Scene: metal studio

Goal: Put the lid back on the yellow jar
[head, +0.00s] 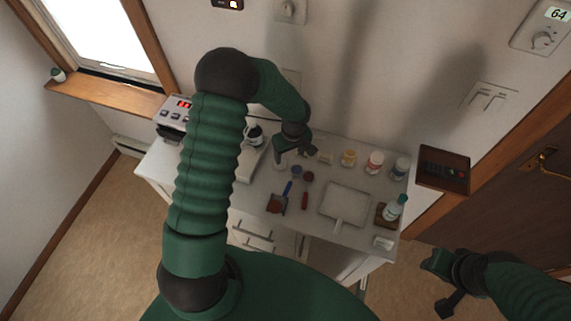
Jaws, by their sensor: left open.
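A small yellow jar (348,158) stands upright toward the back of the white cabinet top, left of a red-and-white jar. At this size I cannot tell whether its top is bare. A small pale yellowish piece (325,158) lies just left of it; I cannot tell whether it is the lid. My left gripper (299,153) is open above the cabinet top, left of the yellow jar and apart from it, with its fingers pointing down. My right gripper (441,287) is at lower right, away from the cabinet; its jaw state is unclear.
On the cabinet top (262,183) are the red-and-white jar (375,162), a blue-and-white jar (400,168), a blue lid (297,171), a dark red lid (308,177), a red-headed brush (277,203), a white board (345,202) and a bottle (394,208). A wall rises behind.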

